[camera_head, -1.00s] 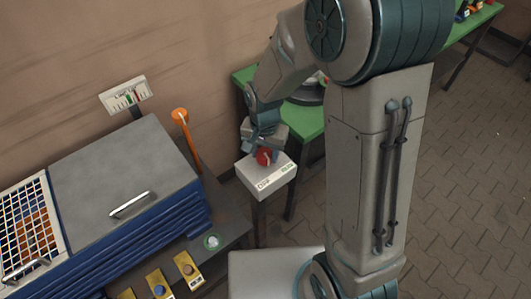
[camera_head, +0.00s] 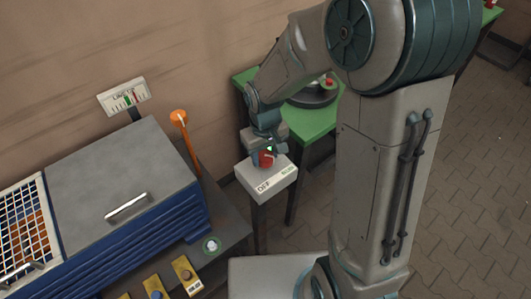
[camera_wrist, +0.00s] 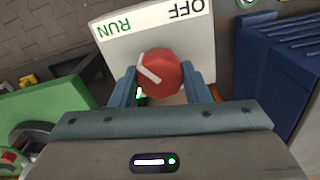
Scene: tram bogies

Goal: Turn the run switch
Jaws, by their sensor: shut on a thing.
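The run switch is a red round knob (camera_wrist: 164,70) with a white pointer bar, on a white box (camera_wrist: 207,46) marked OFF and RUN. In the wrist view the pointer slants up and left, toward the RUN lettering. My gripper (camera_wrist: 161,84) is shut on the knob, with a blue finger on each side. The knob is partly hidden there.
A blue cabinet with a grey lid (camera_head: 120,165) stands to the left, with an orange-topped lever (camera_head: 181,121) beside it. A green table (camera_head: 318,124) is behind the box. A gauge panel (camera_head: 124,97) stands by the wall. Yellow plates (camera_head: 187,274) lie in front.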

